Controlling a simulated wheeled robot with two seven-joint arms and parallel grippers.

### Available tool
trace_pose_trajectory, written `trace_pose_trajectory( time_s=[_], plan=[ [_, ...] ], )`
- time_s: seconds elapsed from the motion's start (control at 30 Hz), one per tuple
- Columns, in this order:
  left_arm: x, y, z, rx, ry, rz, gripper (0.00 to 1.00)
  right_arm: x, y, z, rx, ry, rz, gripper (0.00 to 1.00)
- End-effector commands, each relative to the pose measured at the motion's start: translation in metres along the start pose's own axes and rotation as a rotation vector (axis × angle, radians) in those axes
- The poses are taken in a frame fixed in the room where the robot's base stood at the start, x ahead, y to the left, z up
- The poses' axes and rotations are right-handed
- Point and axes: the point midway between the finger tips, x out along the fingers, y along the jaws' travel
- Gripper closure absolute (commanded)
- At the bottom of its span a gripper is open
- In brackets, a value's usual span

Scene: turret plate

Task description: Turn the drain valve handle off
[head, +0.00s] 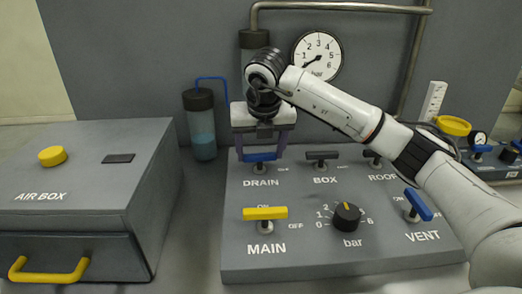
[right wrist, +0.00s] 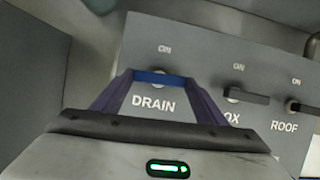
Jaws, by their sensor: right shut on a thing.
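The drain valve handle (head: 260,157) is a blue bar at the back left of the grey valve panel, above the DRAIN label. It lies crosswise, left to right. My right gripper (head: 263,154) comes down from above and is shut on this handle, one finger at each end. In the right wrist view the blue handle (right wrist: 160,79) spans between the two dark fingers. The ON mark shows behind it; its OFF mark shows at its right in the head view. My left gripper is not in view.
On the panel (head: 335,262), the dark BOX handle (head: 322,155) is close to the right of the gripper. The yellow MAIN handle (head: 265,213), black bar knob (head: 346,215) and blue VENT handle (head: 418,204) are nearer. The air box (head: 85,190) stands left; a gauge (head: 317,56) is behind.

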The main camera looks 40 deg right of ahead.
Motion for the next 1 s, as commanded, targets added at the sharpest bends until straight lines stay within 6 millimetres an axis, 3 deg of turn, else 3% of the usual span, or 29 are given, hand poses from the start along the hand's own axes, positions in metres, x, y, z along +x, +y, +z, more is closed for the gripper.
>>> trace_pose_trajectory(
  time_s=[0.7,0.73,0.83,1.0],
  plan=[
    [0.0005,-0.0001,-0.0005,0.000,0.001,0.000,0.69,-0.0006,0.0010,0.0007,0.076,-0.001,-0.028,0.56],
    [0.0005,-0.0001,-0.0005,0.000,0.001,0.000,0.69,-0.0006,0.0010,0.0007,0.076,-0.001,-0.028,0.32],
    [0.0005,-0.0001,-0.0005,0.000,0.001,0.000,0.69,-0.0005,0.0009,0.0006,0.075,-0.001,-0.028,0.15],
    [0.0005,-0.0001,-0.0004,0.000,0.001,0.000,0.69,-0.0003,0.0009,0.0004,0.073,0.000,-0.028,0.15]
  ],
)
